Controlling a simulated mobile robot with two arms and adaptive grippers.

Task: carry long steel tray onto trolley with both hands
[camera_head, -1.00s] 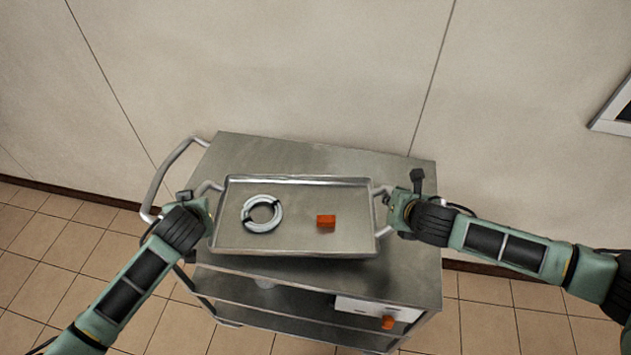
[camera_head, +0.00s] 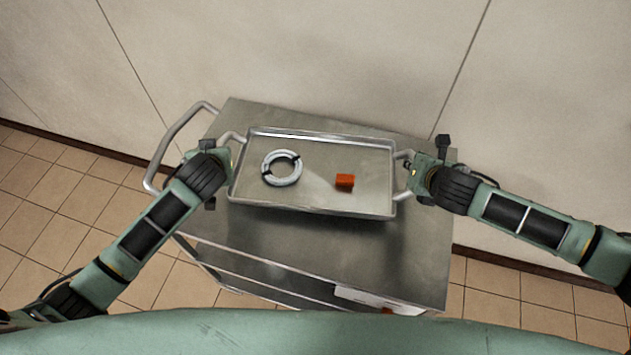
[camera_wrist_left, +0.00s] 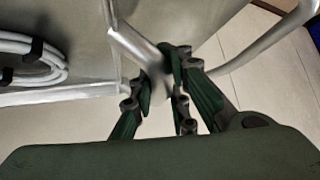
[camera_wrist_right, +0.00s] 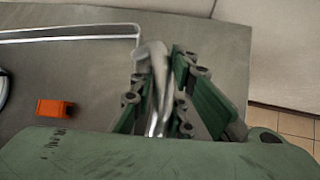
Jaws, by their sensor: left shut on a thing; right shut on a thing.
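The long steel tray (camera_head: 316,158) is over the trolley's steel top (camera_head: 385,262), well inside its edges. It looks roughly level; whether it touches the top or hangs just above is unclear. A white coiled hose with black ties (camera_head: 282,180) and an orange block (camera_head: 345,181) lie in it. My left gripper (camera_head: 231,156) is shut on the tray's left handle, also visible in the left wrist view (camera_wrist_left: 135,45). My right gripper (camera_head: 414,180) is shut on the right handle, seen between the fingers in the right wrist view (camera_wrist_right: 157,75).
The trolley's push handle (camera_head: 170,145) sticks out at its left end. Lower shelves (camera_head: 262,280) show below, with a white box (camera_head: 375,299) partly hidden by my green body. A pale wall (camera_head: 300,55) stands close behind the trolley; tiled floor (camera_head: 60,200) is open at left.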

